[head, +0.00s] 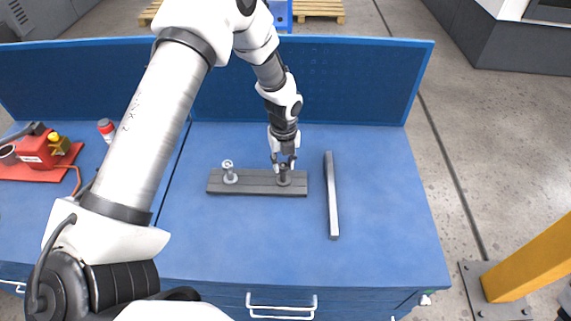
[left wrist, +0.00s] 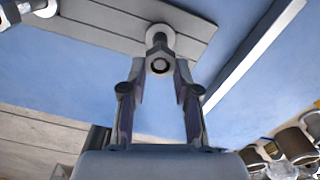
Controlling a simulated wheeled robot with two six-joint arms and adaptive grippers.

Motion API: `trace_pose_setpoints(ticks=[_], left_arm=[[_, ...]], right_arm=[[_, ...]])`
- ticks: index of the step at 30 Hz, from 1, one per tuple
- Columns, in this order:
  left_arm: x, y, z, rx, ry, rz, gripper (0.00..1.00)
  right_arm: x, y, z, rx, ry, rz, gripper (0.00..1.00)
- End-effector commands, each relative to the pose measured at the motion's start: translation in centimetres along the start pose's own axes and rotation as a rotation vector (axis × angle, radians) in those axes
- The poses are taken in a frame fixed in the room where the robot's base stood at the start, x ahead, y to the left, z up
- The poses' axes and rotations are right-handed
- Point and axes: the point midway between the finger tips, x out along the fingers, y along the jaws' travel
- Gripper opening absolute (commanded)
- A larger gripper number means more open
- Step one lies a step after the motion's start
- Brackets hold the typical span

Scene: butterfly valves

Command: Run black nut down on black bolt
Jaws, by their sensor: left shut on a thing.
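My left gripper (head: 284,162) points down over the right end of a grey plate (head: 257,182). It is shut on the black nut (left wrist: 160,64), which sits between the fingertips in the left wrist view. The black bolt (head: 284,178) stands upright on the plate under the gripper. Its upper part is hard to tell from the nut and fingers in the head view. A pale round washer or flange (left wrist: 160,34) shows around the bolt's foot. A second, lighter bolt (head: 229,174) stands at the plate's left end, apart from the gripper.
A long grey bar (head: 332,195) lies on the blue bench (head: 385,230) to the right of the plate. A blue back panel (head: 360,85) rises behind. A red tool set (head: 40,155) and a red-and-white can (head: 106,129) stand at the left. The bench's front right is clear.

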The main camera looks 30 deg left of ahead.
Motion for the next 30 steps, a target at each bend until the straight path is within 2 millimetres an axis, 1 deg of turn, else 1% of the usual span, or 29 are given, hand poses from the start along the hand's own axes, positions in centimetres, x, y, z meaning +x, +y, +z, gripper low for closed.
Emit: trace_pose_setpoints(ticks=[1, 6, 9, 11, 16, 17, 18, 30], left_arm=[[0.06, 0.01, 0.09, 0.105, -0.002, -0.003, 0.00], [-0.04, 0.17, 0.04, 0.491, -0.004, -0.005, 0.00], [-0.08, 0.24, -0.01, 0.636, -0.004, -0.005, 0.00], [-0.10, 0.26, -0.02, 0.669, -0.003, -0.005, 0.00], [-0.10, 0.27, -0.04, 0.672, -0.003, -0.004, 0.00], [-0.09, 0.27, -0.05, 0.672, -0.003, -0.004, 0.38], [-0.09, 0.27, -0.05, 0.671, -0.002, -0.004, 0.43], [-0.06, 0.28, -0.08, 0.667, -0.002, -0.004, 0.43]], right_arm=[[0.25, 0.00, -0.01, 0.000, 0.000, 0.000, 0.60], [0.51, 0.00, -0.01, 0.000, 0.000, 0.000, 0.60], [0.55, 0.00, -0.01, 0.000, 0.000, 0.000, 0.60], [0.54, 0.00, -0.01, 0.000, 0.000, 0.000, 0.60], [0.52, 0.00, -0.01, 0.000, 0.000, 0.000, 0.60], [0.52, 0.00, -0.01, 0.000, 0.000, 0.000, 0.60], [0.52, 0.00, -0.01, 0.000, 0.000, 0.000, 0.60], [0.51, 0.00, 0.00, 0.000, 0.000, 0.000, 0.60]])
